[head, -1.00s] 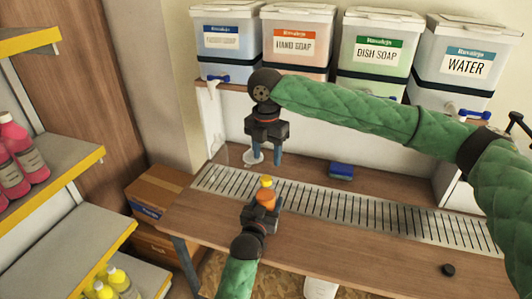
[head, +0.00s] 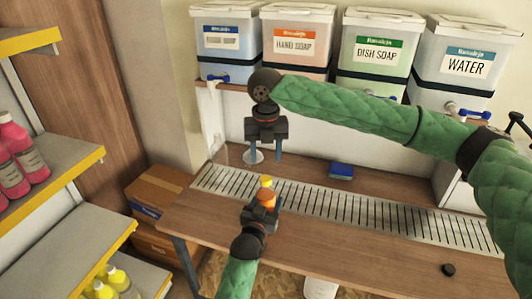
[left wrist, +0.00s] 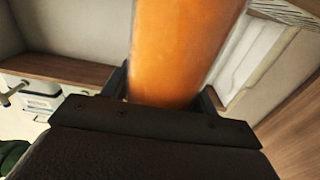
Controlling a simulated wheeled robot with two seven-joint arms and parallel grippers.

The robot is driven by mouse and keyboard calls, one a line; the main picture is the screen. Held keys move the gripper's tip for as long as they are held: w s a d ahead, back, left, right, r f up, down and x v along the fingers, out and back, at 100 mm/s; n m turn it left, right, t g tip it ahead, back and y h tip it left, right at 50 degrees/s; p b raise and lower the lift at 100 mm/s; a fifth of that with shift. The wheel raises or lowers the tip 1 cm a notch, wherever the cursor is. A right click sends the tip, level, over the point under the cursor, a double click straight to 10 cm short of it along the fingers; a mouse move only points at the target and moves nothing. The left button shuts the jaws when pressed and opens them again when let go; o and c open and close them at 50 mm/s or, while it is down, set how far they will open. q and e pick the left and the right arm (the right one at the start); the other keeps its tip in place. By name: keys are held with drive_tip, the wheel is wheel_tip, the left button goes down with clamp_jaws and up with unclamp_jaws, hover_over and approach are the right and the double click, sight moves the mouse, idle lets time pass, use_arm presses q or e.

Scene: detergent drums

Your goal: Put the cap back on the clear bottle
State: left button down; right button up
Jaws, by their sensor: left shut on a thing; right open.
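The bottle (head: 265,199) shows orange contents, and a yellow cap (head: 266,182) shows at its top. I cannot tell how firmly the cap sits. My left gripper (head: 262,211) is shut around the bottle and holds it roughly upright above the front of the counter. The orange body also fills the upper middle of the left wrist view (left wrist: 180,45); its top is out of that frame. My right gripper (head: 266,157) points down, open and empty, above the yellow cap and apart from it.
The wooden counter (head: 350,247) has a slotted drain grate (head: 340,208), a blue sponge (head: 341,170) and a small dark round object (head: 448,269). A white round piece (head: 252,157) is behind my right gripper. Labelled drums stand on the shelf behind; bottle shelves are at left.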

sight(266, 178)
drive_tip(key=shift+f, duration=4)
drive_tip(key=c, duration=1)
drive_tip(key=shift+c, duration=0.2)
